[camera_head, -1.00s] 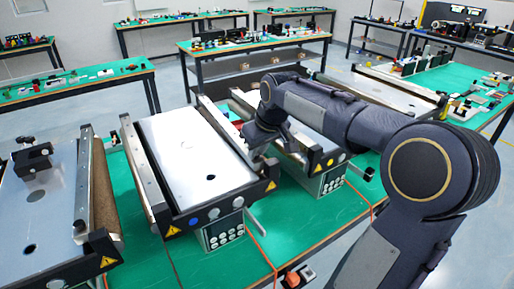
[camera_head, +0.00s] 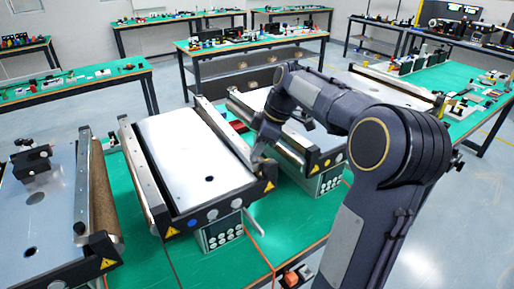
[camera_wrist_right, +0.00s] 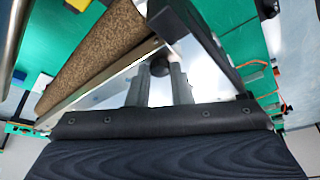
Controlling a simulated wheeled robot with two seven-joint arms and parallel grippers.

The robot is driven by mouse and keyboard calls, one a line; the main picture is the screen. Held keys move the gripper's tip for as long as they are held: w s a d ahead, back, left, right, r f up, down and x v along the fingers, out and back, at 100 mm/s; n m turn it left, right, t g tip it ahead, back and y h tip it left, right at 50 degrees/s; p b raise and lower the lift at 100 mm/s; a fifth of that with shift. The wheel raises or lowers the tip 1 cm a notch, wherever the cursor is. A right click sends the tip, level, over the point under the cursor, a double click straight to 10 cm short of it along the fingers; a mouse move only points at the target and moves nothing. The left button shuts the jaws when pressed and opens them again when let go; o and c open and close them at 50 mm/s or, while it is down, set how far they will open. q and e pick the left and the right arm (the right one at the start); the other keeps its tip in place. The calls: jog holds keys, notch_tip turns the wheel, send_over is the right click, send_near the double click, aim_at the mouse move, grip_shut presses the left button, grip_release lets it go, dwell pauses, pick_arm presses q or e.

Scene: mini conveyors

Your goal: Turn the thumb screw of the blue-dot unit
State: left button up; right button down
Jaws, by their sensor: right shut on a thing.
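The blue-dot unit is the middle conveyor (camera_head: 185,150), with a pale metal plate, metal side rails and a black end bar. The blue dot (camera_head: 193,222) sits on that bar. My right gripper (camera_head: 256,157) reaches down to the unit's right side, near the front end of its right rail. My left gripper is not in view.
Another conveyor (camera_head: 40,215) stands at the left, with a brown roller and a black block on top. A third (camera_head: 252,100) stands close on the right, under my right arm. Green table (camera_head: 285,225) is bare at the front right. An orange item lies at the front edge.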

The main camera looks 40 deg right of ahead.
jog(key=shift+n+g, duration=0.3)
jog(key=shift+n, duration=0.3)
jog(key=shift+f, duration=0.1)
jog(key=c, duration=1.3)
grip_release()
jog(key=shift+d, duration=0.1)
jog(key=v, duration=0.8)
